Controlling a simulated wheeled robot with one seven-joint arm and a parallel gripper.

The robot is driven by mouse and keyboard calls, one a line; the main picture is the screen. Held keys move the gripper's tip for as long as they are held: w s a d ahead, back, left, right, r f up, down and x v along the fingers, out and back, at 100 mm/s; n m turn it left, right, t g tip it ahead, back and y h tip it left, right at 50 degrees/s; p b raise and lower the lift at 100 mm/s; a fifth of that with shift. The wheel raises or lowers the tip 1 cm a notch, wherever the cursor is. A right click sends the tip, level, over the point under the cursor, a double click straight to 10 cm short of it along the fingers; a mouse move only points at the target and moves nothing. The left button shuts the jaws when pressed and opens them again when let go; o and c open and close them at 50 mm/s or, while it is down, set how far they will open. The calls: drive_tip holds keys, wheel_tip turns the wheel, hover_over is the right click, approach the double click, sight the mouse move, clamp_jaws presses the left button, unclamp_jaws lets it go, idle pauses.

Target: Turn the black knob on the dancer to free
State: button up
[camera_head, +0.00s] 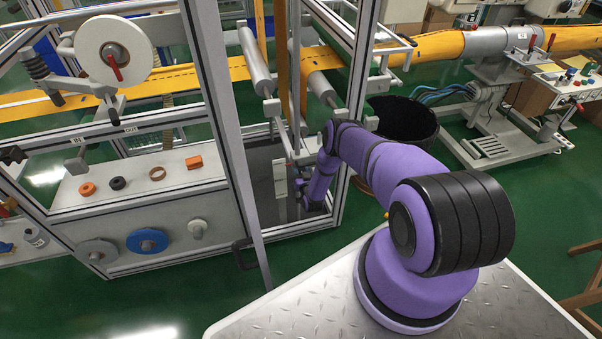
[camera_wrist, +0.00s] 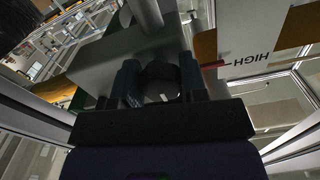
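The black knob (camera_wrist: 161,82) sits between the two fingers of my gripper (camera_wrist: 160,78) in the wrist view. The fingers stand on either side of it, with no clear gap showing, so my gripper appears shut on it. A red pointer (camera_wrist: 213,65) shows right of the fingers, at a tick beside the word HIGH on a white plate (camera_wrist: 250,30). The lettering is upside down in this view. No "free" marking is readable. In the head view my arm reaches into the machine frame, and the knob is hidden there.
Aluminium posts (camera_head: 225,130) of the machine frame stand close around my arm. Metal rollers (camera_head: 256,62) and an orange web (camera_head: 225,70) are nearby. An open door (camera_head: 262,265) with a black handle stands left of my base. A black bin (camera_head: 403,118) is behind my arm.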

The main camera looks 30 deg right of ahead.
drive_tip(key=shift+n, duration=0.9)
drive_tip(key=shift+c, duration=0.4)
drive_tip(key=n, duration=0.3)
drive_tip(key=o, duration=0.9)
drive_tip(key=shift+o, duration=0.2)
drive_tip(key=v, duration=1.1)
drive_tip(key=shift+w, duration=0.1)
